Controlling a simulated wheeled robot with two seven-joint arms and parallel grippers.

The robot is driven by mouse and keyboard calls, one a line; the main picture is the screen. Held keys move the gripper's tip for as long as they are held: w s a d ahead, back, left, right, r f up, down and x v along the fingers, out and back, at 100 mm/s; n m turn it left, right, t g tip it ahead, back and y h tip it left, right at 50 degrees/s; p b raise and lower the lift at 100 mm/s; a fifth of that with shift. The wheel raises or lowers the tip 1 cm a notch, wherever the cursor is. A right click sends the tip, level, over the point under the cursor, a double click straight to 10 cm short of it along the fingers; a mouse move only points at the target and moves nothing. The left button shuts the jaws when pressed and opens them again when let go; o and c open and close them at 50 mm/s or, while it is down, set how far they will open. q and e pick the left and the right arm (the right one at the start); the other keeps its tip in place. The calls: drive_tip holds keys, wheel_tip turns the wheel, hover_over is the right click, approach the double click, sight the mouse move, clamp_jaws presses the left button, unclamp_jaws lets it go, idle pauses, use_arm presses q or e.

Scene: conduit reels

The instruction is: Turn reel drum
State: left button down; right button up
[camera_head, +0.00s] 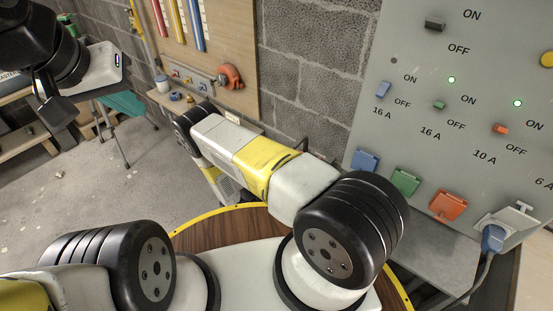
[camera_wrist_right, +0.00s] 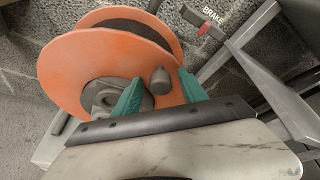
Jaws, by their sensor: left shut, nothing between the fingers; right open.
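The orange reel drum (camera_wrist_right: 85,65) fills the upper left of the right wrist view, with a grey hub (camera_wrist_right: 100,97) and a grey knob (camera_wrist_right: 160,80) standing out from its face. My right gripper (camera_wrist_right: 158,92) is open, its two teal fingers reaching toward the face. The knob shows between the fingers; I cannot tell whether either finger touches it. In the head view my right arm (camera_head: 265,165) reaches away toward the wall and its fingers are hidden. My left gripper (camera_head: 95,68) is shut and empty at the upper left of the head view, away from the reel.
A lever labelled BRAKE (camera_wrist_right: 205,28) sits beside the reel near a grey frame (camera_wrist_right: 255,75). In the head view a grey switch panel (camera_head: 400,60) with coloured sockets stands at right, above a round wooden top (camera_head: 225,232). Open floor (camera_head: 95,180) lies at left.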

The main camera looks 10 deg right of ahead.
clamp_jaws()
idle(1.4)
